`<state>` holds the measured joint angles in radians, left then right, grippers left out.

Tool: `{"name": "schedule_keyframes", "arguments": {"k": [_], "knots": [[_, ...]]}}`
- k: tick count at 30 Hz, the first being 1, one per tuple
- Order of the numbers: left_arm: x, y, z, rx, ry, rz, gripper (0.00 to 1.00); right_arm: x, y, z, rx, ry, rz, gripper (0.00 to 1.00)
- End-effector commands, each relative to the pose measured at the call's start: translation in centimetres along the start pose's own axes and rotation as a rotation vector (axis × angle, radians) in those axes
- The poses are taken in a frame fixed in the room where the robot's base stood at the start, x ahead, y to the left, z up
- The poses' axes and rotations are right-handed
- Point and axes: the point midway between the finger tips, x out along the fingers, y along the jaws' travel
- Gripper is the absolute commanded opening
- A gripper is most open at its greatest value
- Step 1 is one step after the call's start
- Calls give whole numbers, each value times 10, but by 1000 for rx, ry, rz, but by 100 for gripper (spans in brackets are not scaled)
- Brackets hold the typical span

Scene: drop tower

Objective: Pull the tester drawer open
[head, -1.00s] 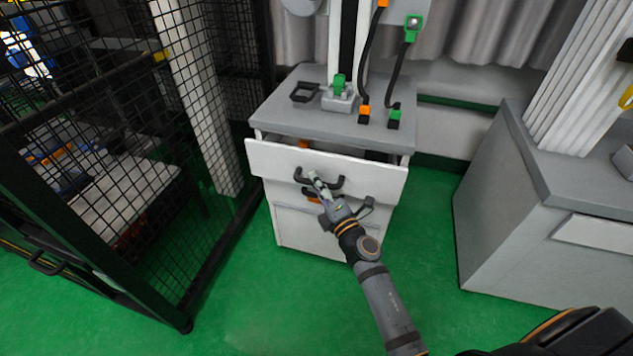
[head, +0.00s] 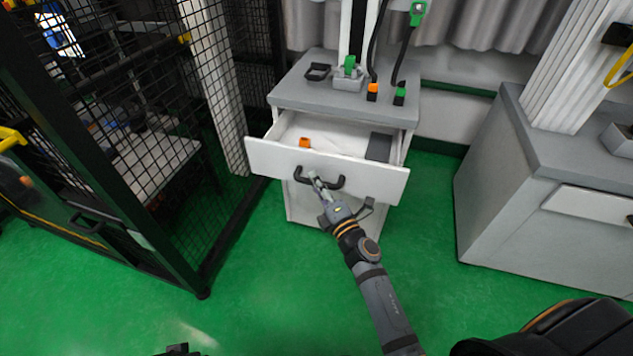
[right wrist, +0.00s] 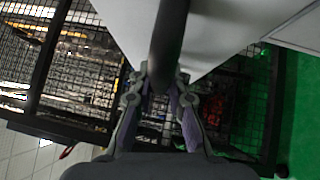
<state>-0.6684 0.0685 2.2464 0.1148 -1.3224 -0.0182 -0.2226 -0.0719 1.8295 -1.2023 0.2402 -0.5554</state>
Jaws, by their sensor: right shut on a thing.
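The tester drawer (head: 265,155) is a white drawer in the grey-topped cabinet (head: 440,105). It stands well open, with its inside showing. Its black handle (head: 338,183) is a curved bar across the front. My right gripper (head: 313,177) is shut on the handle, left of its middle. In the right wrist view the dark handle bar (right wrist: 170,40) runs between the fingers of my right gripper (right wrist: 160,85); the fingers partly hide it. My left gripper is not clearly seen in any view.
An orange block (head: 304,143) and a dark grey pad (head: 378,147) lie in the drawer. A black mesh fence (head: 240,150) stands close on the left. Another grey cabinet (head: 500,190) stands on the right. The green floor (head: 270,285) in front is clear.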

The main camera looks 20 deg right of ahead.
Motion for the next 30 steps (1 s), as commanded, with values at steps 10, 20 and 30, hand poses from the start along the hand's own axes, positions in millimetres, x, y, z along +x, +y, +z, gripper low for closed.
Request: {"name": "schedule_keyframes", "arguments": {"k": [10, 20, 30], "knots": [[0, 0, -1, 0, 4, 0, 0, 0, -1, 0, 0, -1, -1, 39], [1, 1, -2, -3, 6, 2, 0, -4, -1, 0, 0, 0, -2, 39], [1, 0, -1, -1, 4, 1, 0, -78, -2, 0, 2, 1, -6, 39]]}}
